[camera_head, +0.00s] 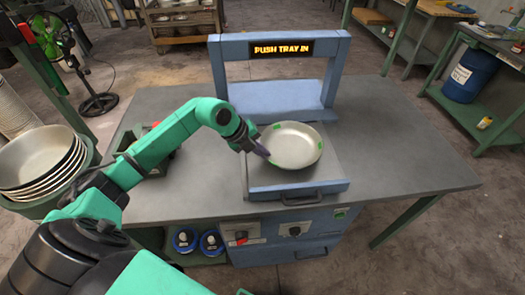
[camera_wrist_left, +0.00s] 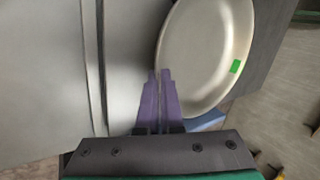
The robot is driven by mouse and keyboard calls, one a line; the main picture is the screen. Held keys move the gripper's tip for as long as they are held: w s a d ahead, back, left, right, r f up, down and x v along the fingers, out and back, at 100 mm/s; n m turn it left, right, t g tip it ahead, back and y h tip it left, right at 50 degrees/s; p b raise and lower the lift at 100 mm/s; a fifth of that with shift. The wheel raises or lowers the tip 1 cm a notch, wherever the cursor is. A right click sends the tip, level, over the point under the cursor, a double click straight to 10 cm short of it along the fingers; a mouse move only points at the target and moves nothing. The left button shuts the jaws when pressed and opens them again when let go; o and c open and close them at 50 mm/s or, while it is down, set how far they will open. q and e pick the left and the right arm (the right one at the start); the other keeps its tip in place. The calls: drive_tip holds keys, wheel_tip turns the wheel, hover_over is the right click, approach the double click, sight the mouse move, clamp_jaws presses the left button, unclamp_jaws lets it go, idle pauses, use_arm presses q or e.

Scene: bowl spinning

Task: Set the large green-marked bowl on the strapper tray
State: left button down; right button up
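The large bowl (camera_head: 292,146) is pale metal with green marks on its rim. In the head view it is over the strapper tray (camera_head: 255,180), just in front of the blue strapper frame. I cannot tell whether its base touches the tray. My left gripper (camera_head: 263,153) is at the bowl's left rim. In the left wrist view the purple fingers (camera_wrist_left: 160,80) are close together, with the rim of the bowl (camera_wrist_left: 205,55) between their tips, and one green mark shows. My right gripper is not in view.
A blue strapper frame (camera_head: 217,70) with a "PUSH TRAY IN" sign stands behind the tray. A stack of bowls (camera_head: 40,160) is at the left. A dark bin (camera_head: 158,155) sits behind my left forearm. The grey table (camera_head: 400,150) is clear to the right.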

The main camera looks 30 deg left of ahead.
use_arm(q)
drive_tip(key=c, duration=1.1)
unclamp_jaws()
drive_tip(key=b+v, duration=0.2)
drive_tip(key=v, duration=1)
drive_tip(key=shift+d, duration=0.1)
